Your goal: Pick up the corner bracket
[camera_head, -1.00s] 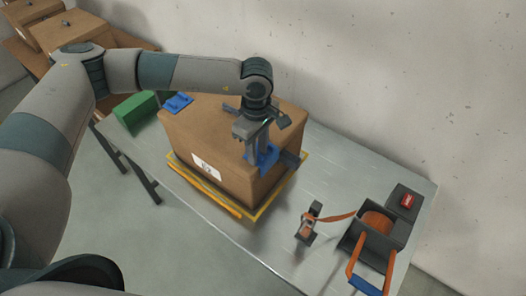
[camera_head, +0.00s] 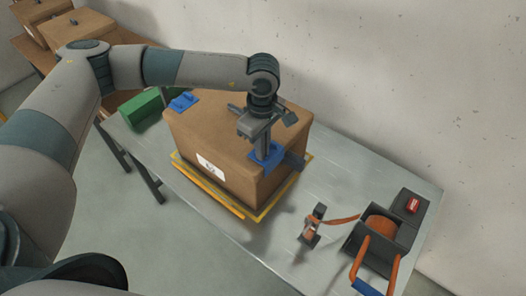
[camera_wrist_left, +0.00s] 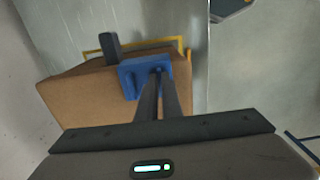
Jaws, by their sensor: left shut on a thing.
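A blue corner bracket (camera_head: 268,155) sits at the near right top edge of the large cardboard box (camera_head: 205,140). My left gripper (camera_head: 262,146) points down and is shut on this bracket. In the left wrist view, the two dark fingers (camera_wrist_left: 158,82) meet at the blue bracket (camera_wrist_left: 133,82), which lies against the box edge (camera_wrist_left: 75,100). I cannot tell whether the bracket is clear of the box. A second blue bracket (camera_head: 183,102) lies on the far left corner of the box top. My right gripper is not in view.
The box stands within a yellow frame (camera_head: 215,195) on a grey metal table (camera_head: 290,225). A strap tool (camera_head: 312,228) and a dark dispenser with orange strap (camera_head: 378,228) stand at the right. A green block (camera_head: 142,108) is behind left. A wall borders the back.

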